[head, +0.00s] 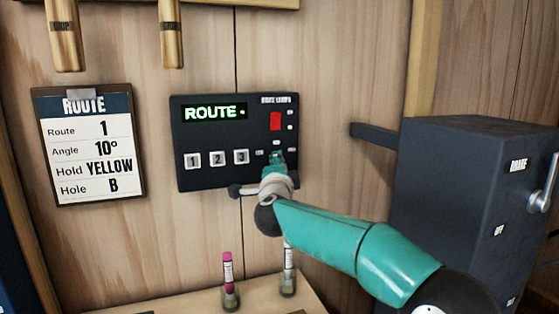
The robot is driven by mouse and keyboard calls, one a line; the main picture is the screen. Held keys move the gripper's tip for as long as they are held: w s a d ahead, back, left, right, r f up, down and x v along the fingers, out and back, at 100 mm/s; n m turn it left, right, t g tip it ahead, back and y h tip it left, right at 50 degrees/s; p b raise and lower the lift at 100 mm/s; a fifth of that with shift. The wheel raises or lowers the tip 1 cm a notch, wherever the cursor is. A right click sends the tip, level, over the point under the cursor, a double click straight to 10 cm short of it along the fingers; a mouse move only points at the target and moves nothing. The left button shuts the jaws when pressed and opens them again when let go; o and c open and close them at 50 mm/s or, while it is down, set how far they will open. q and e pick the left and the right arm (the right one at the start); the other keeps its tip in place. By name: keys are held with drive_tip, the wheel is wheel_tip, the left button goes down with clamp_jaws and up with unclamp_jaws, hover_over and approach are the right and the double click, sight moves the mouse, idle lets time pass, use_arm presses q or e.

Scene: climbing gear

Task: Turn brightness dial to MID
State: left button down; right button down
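A dark control panel (208,142) hangs on the wooden wall. It has a lit green display reading "ROUTE", buttons marked 1, 2 and 3, and a red switch (275,121) at upper right. My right arm comes in from the lower right. Its gripper (277,158) is at the panel's lower right, below the red switch, among small white labels too small to read. The brightness dial cannot be made out; the gripper covers that spot. I cannot tell whether the fingers touch or hold anything. My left gripper is not in view.
A route card (90,146) hangs left of the panel. A large dark box (445,180) with a lever (542,190) stands at right. A pink-topped marker (227,272) and a pale marker (289,268) stand upright in holders on a shelf (262,294) below.

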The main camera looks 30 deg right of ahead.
drive_tip(key=shift+d+m+g+p, duration=0.1)
drive_tip(key=shift+m+g+p, duration=0.5)
drive_tip(key=shift+m, duration=0.6)
drive_tip(key=shift+f, duration=0.15)
drive_tip(key=c, duration=0.7)
unclamp_jaws()
drive_tip(key=shift+c, duration=0.2)
drive_tip(key=shift+s, duration=0.1)
